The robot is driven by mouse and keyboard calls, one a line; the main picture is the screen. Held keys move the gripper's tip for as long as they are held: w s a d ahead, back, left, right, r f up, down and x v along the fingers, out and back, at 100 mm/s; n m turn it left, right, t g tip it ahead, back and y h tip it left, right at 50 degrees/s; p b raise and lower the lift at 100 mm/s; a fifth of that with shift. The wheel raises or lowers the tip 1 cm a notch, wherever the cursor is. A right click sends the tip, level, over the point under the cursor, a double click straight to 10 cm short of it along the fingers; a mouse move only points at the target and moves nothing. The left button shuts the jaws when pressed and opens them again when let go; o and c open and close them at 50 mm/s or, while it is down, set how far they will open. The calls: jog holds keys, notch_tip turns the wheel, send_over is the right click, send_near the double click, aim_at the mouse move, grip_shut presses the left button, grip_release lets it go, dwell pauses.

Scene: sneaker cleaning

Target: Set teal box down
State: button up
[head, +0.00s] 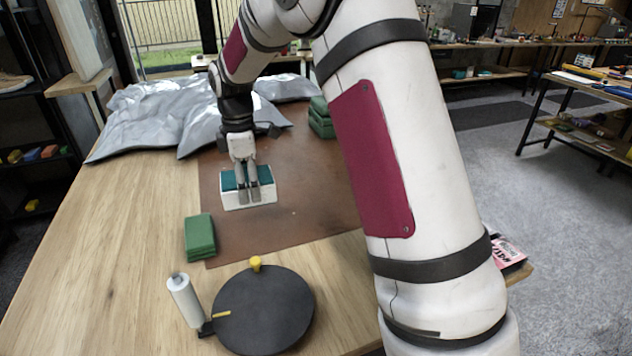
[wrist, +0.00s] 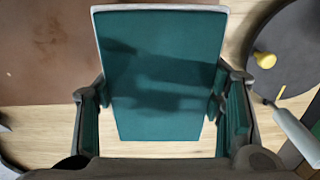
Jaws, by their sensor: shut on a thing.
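The teal box (head: 234,201) has white sides and a teal top. In the head view it appears over the brown mat (head: 290,215), near the mat's middle left. My gripper (head: 248,192) comes down on it from above, fingers shut on the box. In the wrist view the teal face of the box (wrist: 160,70), with a pale rim, fills the middle, between the two fingers (wrist: 160,100). The underside of the box is hidden, and I cannot tell whether it touches the mat.
A green block stack (head: 200,237) lies at the mat's left edge. Another green stack (head: 320,118) is behind. Silver crumpled sheeting (head: 160,110) covers the far table. A black turntable (head: 265,310) with a yellow knob (head: 256,263) and a white cylinder (head: 185,300) are in front. Bare wood (head: 110,220) lies left.

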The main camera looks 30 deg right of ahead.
jog(key=shift+w+n, duration=0.1)
jog(key=shift+n, duration=0.2)
jog(key=shift+f, duration=0.15)
notch_tip(320, 180, down, 9)
jog(key=shift+f+p, duration=0.2)
jog(key=shift+p, duration=0.15)
jog(key=shift+f, duration=0.15)
jog(key=o, duration=1.4)
jog(key=shift+o, duration=0.2)
